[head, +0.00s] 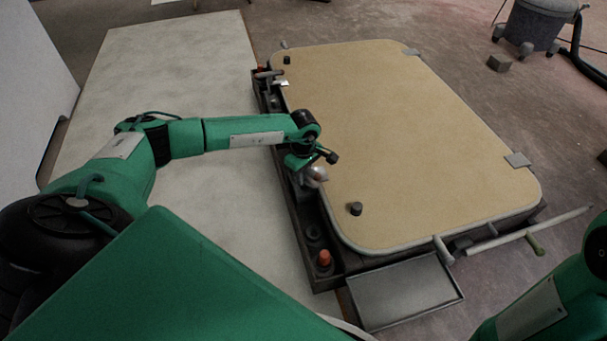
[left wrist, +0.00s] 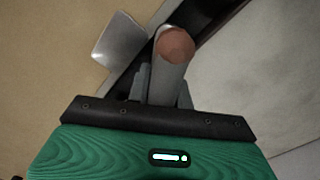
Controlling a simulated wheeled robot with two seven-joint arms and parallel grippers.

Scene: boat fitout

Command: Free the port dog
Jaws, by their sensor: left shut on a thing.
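The tan hatch panel (head: 405,130) lies flat with a pale rim. My left gripper (head: 312,176) is at its left edge, near the middle of that side. In the left wrist view the gripper (left wrist: 166,88) is shut on a grey bar-like handle with a reddish-brown round end, which I take as the port dog (left wrist: 170,72). A bright metal plate (left wrist: 121,42) shows beside the handle, over the panel. In the head view my gripper mostly hides the dog, so its angle to the rim cannot be told there. My right gripper is out of view.
Another handle (head: 445,250) sits at the panel's near edge, and one (head: 268,74) at the far left. A dark trough with an orange-topped item (head: 324,259) runs along the left side. An empty grey tray (head: 405,290) lies in front.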

